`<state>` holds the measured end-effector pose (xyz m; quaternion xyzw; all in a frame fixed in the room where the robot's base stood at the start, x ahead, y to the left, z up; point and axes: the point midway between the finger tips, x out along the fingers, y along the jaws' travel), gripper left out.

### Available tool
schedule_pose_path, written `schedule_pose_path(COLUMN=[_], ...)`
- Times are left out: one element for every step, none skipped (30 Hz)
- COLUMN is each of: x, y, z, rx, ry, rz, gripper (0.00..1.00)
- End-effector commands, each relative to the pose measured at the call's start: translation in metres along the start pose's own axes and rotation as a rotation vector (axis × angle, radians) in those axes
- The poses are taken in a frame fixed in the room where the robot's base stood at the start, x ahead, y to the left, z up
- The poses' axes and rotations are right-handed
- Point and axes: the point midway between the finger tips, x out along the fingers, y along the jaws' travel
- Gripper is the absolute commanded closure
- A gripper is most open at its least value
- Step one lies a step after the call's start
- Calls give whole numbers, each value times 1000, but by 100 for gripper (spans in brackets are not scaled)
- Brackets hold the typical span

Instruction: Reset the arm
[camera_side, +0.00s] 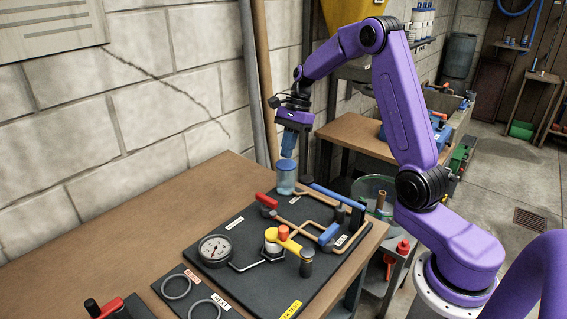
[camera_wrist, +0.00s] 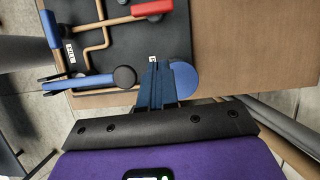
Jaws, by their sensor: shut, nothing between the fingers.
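My purple arm reaches over the wooden bench, and my gripper (camera_side: 288,151) points down with its blue fingers shut and empty. It hangs just above a clear jar with a blue lid (camera_side: 286,168) at the back of the black board (camera_side: 225,272). In the wrist view my gripper (camera_wrist: 158,66) shows its fingers together beside the round blue lid (camera_wrist: 183,82). I cannot tell from these views whether the fingertips touch the lid.
The board carries a pressure gauge (camera_side: 215,250), copper pipes, a red-handled valve (camera_side: 267,201), a yellow valve (camera_side: 285,238) and a blue lever (camera_side: 325,193). A cracked block wall (camera_side: 110,130) stands behind.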

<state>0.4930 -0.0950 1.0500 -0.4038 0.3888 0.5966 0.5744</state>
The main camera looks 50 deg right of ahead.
Motion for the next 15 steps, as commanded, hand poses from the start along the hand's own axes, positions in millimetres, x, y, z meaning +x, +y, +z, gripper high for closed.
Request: schedule_pose_path(x=[-4, -6, -8, -10, -10, -11, -11, -11, -11, -11, -11, -11, -11, -11, -11], y=[0, 0, 0, 0, 0, 0, 0, 0, 0, 0, 0, 0, 0, 0, 0], z=[0, 0, 0, 0, 0, 0, 0, 0, 0, 0, 0, 0, 0, 0, 0], rx=[0, 0, 0, 0, 0, 0, 0, 1, 0, 1, 1, 0, 0, 0, -2], ry=[1, 0, 1, 1, 1, 1, 1, 1, 1, 1, 1, 1, 1, 1, 1], rz=[-2, -1, -1, -1, -1, -1, -1, 0, 0, 0, 0, 0, 0, 0, 1], gripper=[100, 100, 100, 100, 100, 100, 100, 100, 100, 100, 100, 100, 100, 100, 100])
